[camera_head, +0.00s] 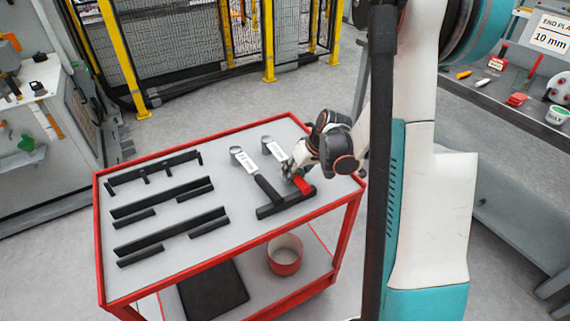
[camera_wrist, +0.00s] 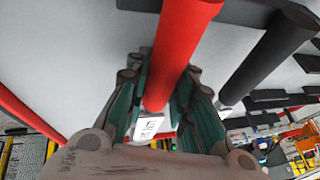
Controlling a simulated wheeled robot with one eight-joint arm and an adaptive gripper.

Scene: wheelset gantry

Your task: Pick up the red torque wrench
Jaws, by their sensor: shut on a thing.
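The red torque wrench shows its red handle (camera_head: 303,185) near the right side of the cart top, with a round grey head (camera_head: 266,141) towards the back edge. My gripper (camera_head: 296,170) is over this wrench and hides its middle. In the wrist view the red handle (camera_wrist: 178,50) runs between the two fingers of my gripper (camera_wrist: 163,82), which are closed around it. A white label (camera_wrist: 148,126) shows below the handle there. I cannot tell whether the wrench touches the cart or is just above it.
A black-handled wrench (camera_head: 265,187) lies close to the left; it also shows in the wrist view (camera_wrist: 262,62). A black holder bar (camera_head: 285,203) lies at the handle ends. Several black bars (camera_head: 170,197) fill the left of the red-edged cart (camera_head: 205,277). A workbench (camera_head: 480,95) stands right.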

